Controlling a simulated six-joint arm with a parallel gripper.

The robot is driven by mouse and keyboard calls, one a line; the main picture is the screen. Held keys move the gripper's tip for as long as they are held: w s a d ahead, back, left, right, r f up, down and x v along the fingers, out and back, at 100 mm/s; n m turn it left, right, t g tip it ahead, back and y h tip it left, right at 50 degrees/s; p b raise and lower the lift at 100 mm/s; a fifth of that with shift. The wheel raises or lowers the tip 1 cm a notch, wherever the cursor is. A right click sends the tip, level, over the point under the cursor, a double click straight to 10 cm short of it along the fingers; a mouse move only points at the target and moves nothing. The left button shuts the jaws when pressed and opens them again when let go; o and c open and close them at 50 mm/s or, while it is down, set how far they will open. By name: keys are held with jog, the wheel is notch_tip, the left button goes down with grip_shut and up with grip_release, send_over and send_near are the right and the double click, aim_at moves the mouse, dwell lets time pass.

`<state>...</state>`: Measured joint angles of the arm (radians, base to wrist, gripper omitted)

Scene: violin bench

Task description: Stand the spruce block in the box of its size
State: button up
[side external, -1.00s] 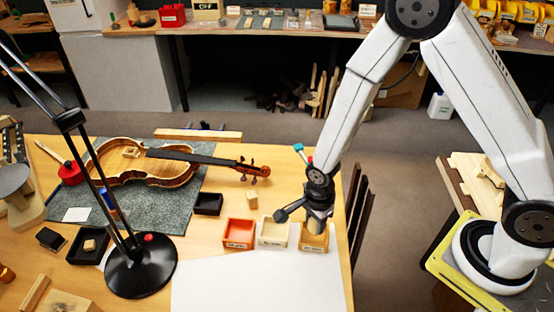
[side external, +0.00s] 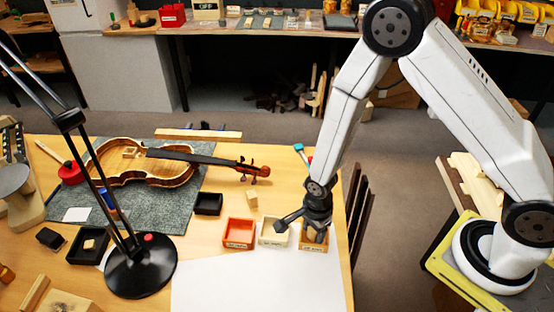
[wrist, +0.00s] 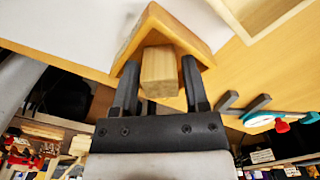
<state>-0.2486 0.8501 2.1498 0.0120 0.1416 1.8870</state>
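The spruce block (wrist: 160,70) is a small pale wooden block, standing between my fingers inside the wooden tan box (wrist: 143,32). In the side external view the block (side external: 315,236) shows low in that box (side external: 313,250), the rightmost of three in a row. My gripper (wrist: 161,82) points down at this box, one finger on each side of the block. The fingers look open, with narrow gaps beside the block. The cream box (side external: 273,243) and the orange box (side external: 238,246) are beside it to the left. The block's lower end is hidden.
A pale wooden block (side external: 251,199) stands behind the boxes, near a black box (side external: 208,213). A violin (side external: 150,171) lies on a grey mat at the left. A black lamp base (side external: 140,275) stands front left. White paper (side external: 255,288) covers the front table.

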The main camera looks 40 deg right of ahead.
jog(key=shift+r, duration=0.15)
notch_tip(320, 180, up, 12)
dwell(1.2)
dwell(0.6)
jog(key=s+d+r+n+t, duration=0.2)
jog(key=s+d+r+n, duration=0.2)
jog(key=n, duration=1.5)
jog(key=d+r, duration=0.3)
jog(key=d, duration=0.1)
jog(key=shift+r+t, duration=0.25)
jog(key=shift+t, duration=0.05)
